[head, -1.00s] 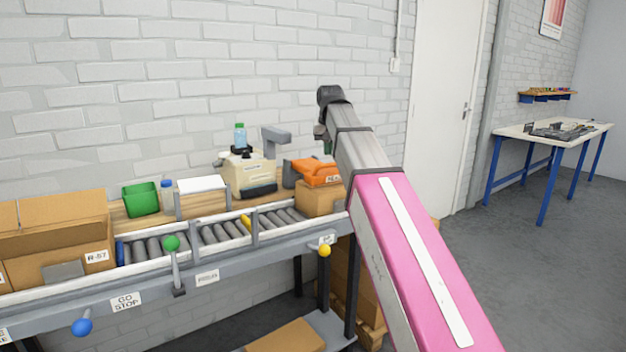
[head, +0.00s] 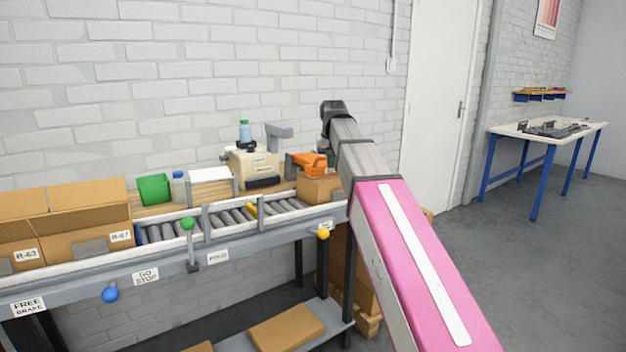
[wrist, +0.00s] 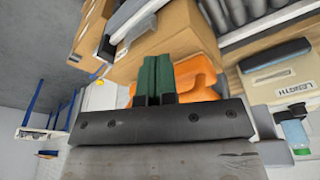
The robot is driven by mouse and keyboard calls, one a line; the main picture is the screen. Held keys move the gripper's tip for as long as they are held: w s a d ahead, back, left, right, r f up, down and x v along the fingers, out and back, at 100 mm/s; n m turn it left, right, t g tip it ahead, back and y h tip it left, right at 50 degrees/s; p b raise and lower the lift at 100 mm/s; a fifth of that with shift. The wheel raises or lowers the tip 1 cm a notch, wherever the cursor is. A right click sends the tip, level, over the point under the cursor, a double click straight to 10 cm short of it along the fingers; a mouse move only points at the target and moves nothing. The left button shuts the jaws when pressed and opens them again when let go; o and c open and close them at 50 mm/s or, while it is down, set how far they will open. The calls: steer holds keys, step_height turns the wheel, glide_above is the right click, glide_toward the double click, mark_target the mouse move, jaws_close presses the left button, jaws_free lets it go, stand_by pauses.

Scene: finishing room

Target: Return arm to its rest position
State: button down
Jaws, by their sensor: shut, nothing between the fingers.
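My arm, pink and grey, reaches up and away from the lower right in the head view, its end in front of the brick wall near the right end of the conveyor. In the wrist view my gripper (wrist: 157,75) shows as two green fingers side by side, closed together with nothing between them. An orange tool (wrist: 195,78) and a cardboard box (wrist: 175,35) lie beyond the fingers there.
The roller conveyor (head: 225,218) carries cardboard boxes (head: 75,235) at left and a box (head: 318,189) at right, near my arm. A cream machine (head: 252,165) and a green bin (head: 154,189) stand behind it. Open floor (head: 500,270) lies to the right, before a blue-legged table (head: 500,133).

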steer(key=s+d+f, duration=0.4)
steer(key=s+f, duration=0.3)
steer(key=f, duration=0.7)
steer(key=s+d+f+g, duration=0.1)
steer(key=s+d+f, duration=0.3)
steer(key=f, duration=1.1)
steer(key=s+d+f+g, duration=0.1)
steer(key=s+d+f, duration=0.4)
steer(key=s+f, duration=0.5)
step_height(320, 180, down, 4)
steer(key=shift+s+f+m, duration=0.2)
steer(key=shift+s+m, duration=0.05)
steer(key=shift+m, duration=0.15)
